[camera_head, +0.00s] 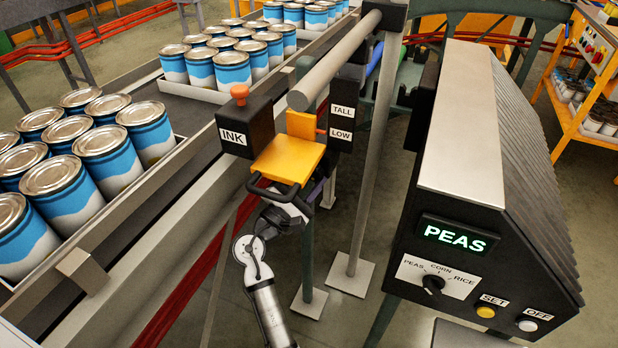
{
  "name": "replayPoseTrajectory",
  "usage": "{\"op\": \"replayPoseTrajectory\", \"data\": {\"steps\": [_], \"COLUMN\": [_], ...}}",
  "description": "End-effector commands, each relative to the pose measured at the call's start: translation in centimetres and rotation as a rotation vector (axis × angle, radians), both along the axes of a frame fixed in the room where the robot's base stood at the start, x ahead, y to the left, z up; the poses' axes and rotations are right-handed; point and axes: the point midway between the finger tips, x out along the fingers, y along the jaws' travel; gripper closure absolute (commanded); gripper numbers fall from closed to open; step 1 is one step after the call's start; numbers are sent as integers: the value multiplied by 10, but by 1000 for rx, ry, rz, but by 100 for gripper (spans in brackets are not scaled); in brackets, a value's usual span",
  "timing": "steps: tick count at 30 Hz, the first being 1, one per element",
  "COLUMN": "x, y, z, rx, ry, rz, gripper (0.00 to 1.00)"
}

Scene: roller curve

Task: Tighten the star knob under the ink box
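The ink box (247,128) is a black block with a white INK label and a red-orange knob on its top. It hangs at the rail's near side, left of the middle of the head view. No star knob shows under the box; its underside is hidden from this camera.
A conveyor (185,105) with trays of blue-and-white cans runs along the left. A black box (342,126) labelled TALL and LOW is right of my gripper. A grey bar (335,62) passes above. A control panel (455,235) reading PEAS stands close at the right.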

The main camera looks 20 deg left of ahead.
Motion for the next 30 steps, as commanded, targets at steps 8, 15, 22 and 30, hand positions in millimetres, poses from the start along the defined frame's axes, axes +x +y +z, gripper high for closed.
{"op": "replayPoseTrajectory", "data": {"steps": [8,15,22,30], "x": [0,-4,-39,-94], "y": [0,2,13,30], "z": [0,-3,-17,-33], "rx": [-1,-1,-1,-1], "ry": [1,1,3,2], "rz": [0,2,5,4], "gripper": [36,36,36,36]}}
